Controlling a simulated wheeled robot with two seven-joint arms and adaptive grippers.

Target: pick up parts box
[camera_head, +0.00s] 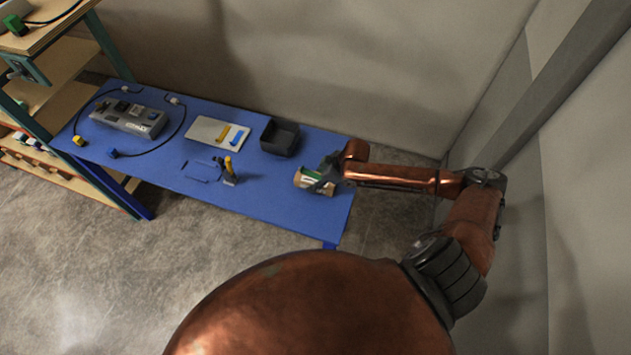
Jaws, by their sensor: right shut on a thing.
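The parts box (308,182) is a small cardboard-brown box with a green and white label, at the right end of the blue table (262,197). My right gripper (322,178) is shut on the parts box and covers part of it. I cannot tell whether the box touches the table or is slightly above it. My left gripper is not in view.
A grey console (130,118) with black cables stands at the table's left. A light board (212,133) with yellow and blue pieces, a black bin (280,136) and a yellow-handled tool (229,168) lie mid-table. Shelves (60,90) stand left; a wall (350,70) is behind.

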